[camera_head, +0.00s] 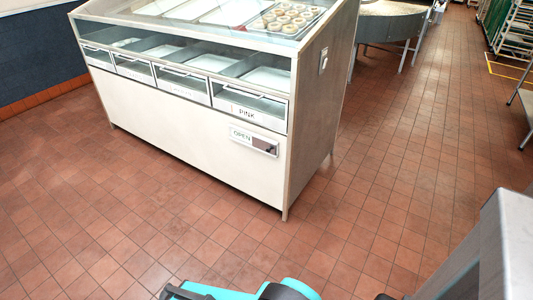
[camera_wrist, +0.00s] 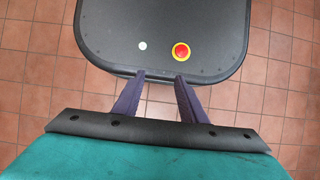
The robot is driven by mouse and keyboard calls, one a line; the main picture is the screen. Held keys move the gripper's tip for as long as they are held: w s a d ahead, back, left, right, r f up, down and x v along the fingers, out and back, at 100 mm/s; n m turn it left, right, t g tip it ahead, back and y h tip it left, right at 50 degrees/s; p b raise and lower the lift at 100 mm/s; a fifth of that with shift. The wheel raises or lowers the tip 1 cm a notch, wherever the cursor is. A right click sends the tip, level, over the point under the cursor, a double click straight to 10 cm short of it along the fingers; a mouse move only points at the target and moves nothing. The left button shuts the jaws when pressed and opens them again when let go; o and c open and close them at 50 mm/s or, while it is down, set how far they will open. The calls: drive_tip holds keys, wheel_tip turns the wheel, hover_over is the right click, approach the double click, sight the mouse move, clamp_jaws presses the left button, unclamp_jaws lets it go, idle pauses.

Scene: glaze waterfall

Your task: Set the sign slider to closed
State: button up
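The sign slider (camera_head: 254,141) is a small plate low on the white front panel of the display counter, near its right corner. The word OPEN shows on its left part, and a dark block covers its right part. In the wrist view my gripper (camera_wrist: 160,76) has its two dark fingers apart with nothing between them. It points over my own base, far from the sign. The sign does not show in the wrist view. In the head view the fingers cannot be made out.
The counter (camera_head: 190,140) has several drawers, one labelled PINK (camera_head: 249,107), just above the sign. A switch (camera_head: 323,60) is on its side panel. Doughnuts (camera_head: 285,18) lie on top under glass. The tiled floor (camera_head: 370,190) in front and to the right is clear.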

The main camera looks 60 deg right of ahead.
drive_tip(key=w+d+f+n+t+h+b, duration=0.25)
drive_tip(key=w+d+b, duration=0.45)
drive_tip(key=w+d, duration=0.4)
drive_tip(key=w+d+f+n+t+h+b, duration=0.15)
drive_tip(key=w+d+n+h+b, duration=0.35)
drive_tip(key=w+d, duration=0.65)
drive_tip(key=n+t+h+b, duration=0.1)
drive_tip(key=n+h+b, duration=1)
drive_tip(key=b, duration=0.9)
approach(268, 150)
drive_tip(key=shift+m+y, duration=0.25)
drive_tip(key=a, duration=0.5)
drive_tip(key=shift+a+r, duration=0.1)
drive_tip(key=shift+a, duration=0.05)
drive_tip(key=d+b, duration=0.4)
drive_tip(key=d, duration=0.7)
drive_tip(key=shift+d, duration=0.2)
drive_tip(key=shift+d+b, duration=0.35)
drive_tip(key=shift+d, duration=0.85)
